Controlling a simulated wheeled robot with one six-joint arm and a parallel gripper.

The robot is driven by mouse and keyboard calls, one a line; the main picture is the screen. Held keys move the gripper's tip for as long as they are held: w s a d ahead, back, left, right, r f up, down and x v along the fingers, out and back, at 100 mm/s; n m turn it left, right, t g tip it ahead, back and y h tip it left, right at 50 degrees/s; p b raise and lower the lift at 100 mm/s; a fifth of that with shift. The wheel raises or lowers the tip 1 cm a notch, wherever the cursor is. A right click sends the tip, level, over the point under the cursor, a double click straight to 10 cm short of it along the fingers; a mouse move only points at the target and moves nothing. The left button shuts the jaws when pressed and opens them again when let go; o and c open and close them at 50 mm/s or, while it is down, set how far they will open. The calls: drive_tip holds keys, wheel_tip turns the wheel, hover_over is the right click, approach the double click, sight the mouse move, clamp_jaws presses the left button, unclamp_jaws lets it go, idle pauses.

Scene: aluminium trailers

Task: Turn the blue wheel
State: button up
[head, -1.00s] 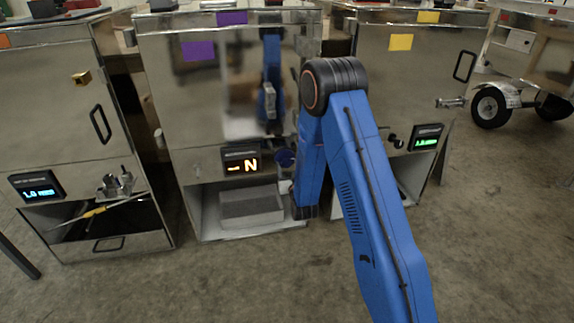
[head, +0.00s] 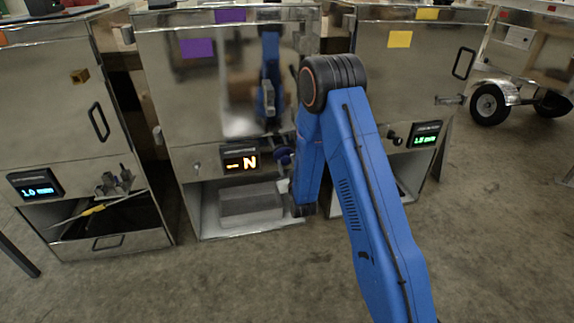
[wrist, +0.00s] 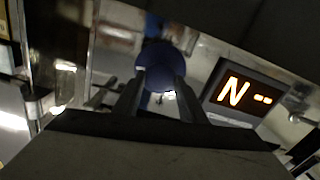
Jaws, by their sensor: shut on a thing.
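The blue wheel (head: 283,156) is on the front of the middle steel trailer (head: 178,100), just right of a display (head: 240,162) with orange signs. In the head view my arm hides part of the wheel. In the wrist view the dark blue wheel (wrist: 166,64) is at the upper middle, between the tips of my gripper (wrist: 160,88). The two dark fingers are shut on it.
The left trailer (head: 52,120) has a blue-lit display (head: 35,184) and a tray with a yellow-handled tool (head: 95,209). The right trailer (head: 415,70) has a green-lit display (head: 425,135). A grey block (head: 250,203) lies in the compartment below the wheel. The floor in front is clear.

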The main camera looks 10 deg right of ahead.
drive_tip(key=n, duration=0.7)
drive_tip(key=shift+a, duration=0.1)
drive_tip(key=n, duration=0.6)
drive_tip(key=shift+a+f+n, duration=0.1)
drive_tip(key=shift+f+n, duration=0.1)
drive_tip(key=shift+n, duration=0.2)
drive_tip(key=o, duration=1)
